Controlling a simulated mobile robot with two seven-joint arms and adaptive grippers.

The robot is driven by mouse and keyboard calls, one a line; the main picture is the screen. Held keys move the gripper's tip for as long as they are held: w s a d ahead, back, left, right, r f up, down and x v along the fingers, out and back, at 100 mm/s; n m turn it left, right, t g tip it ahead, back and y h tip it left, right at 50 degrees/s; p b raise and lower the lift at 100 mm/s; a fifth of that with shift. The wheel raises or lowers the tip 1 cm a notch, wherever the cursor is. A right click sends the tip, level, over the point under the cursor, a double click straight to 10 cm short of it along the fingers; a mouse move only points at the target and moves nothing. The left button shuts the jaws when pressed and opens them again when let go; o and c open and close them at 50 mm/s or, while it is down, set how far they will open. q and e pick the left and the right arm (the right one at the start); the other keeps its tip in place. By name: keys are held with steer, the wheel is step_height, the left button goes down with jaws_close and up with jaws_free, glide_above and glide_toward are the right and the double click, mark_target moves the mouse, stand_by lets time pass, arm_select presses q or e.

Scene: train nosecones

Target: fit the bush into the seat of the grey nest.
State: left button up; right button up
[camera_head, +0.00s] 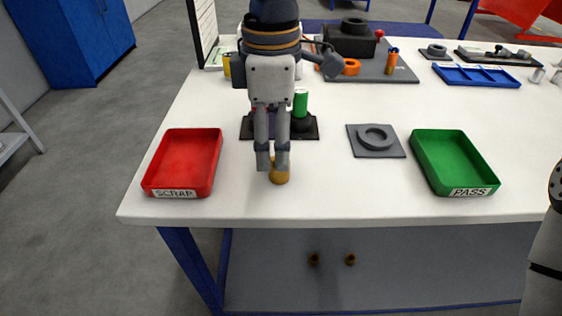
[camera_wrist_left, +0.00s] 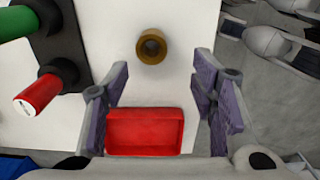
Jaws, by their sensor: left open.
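The brass-coloured bush (camera_head: 280,176) stands on the white table near its front edge, between the red and green trays. It also shows in the left wrist view (camera_wrist_left: 140,53), with its round hole facing the camera. My left gripper (camera_head: 272,164) is open just above and behind the bush, and its fingers partly cover it in the head view. In the left wrist view the bush lies beyond the fingertips, apart from them. The grey nest (camera_head: 357,142), a square plate with a raised round ring seat, lies to the right of the bush and is empty. My right gripper is not in view.
A red SCRAP tray (camera_head: 183,160) stands at left and a green PASS tray (camera_head: 440,150) at right; both look empty. A dark stand (camera_head: 310,128) with a green cylinder (camera_head: 300,103) is behind my left gripper. A blue divided tray (camera_head: 476,75) lies farther back.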

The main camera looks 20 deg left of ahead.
arm_select(q)
steer(key=f, duration=0.4)
steer(key=w+f, duration=0.1)
steer(key=f, duration=0.1)
steer(key=shift+w+d+f, duration=0.1)
steer(key=shift+d, duration=0.15)
jaws_close()
